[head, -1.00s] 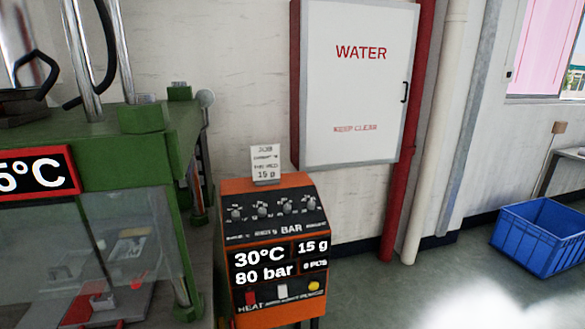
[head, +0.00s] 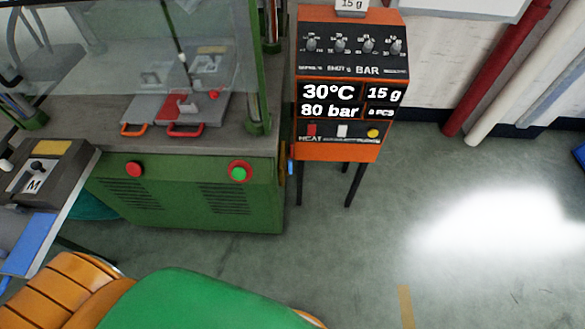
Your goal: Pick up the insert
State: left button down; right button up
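I cannot pick out the insert with certainty. At the left, a dark fixture (head: 72,161) carries a light plate marked M and a yellowish patch. Behind the clear guard of the green press (head: 185,195), a grey mould (head: 150,106) lies on the bed, with an orange handle (head: 134,130) and a red handle (head: 186,131) at its front. Small light parts show on and behind the mould, too small to name. Neither of my grippers is in view.
An orange control box (head: 340,150) reading 30°C, 80 bar and 15 g stands on dark legs right of the press. Red and green buttons sit on the press front. The floor (head: 380,235) to the right is open, with a bright glare. A red pipe (head: 497,65) runs up the wall.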

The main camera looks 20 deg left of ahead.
aim_at(32, 175)
jog(key=u, duration=2.5)
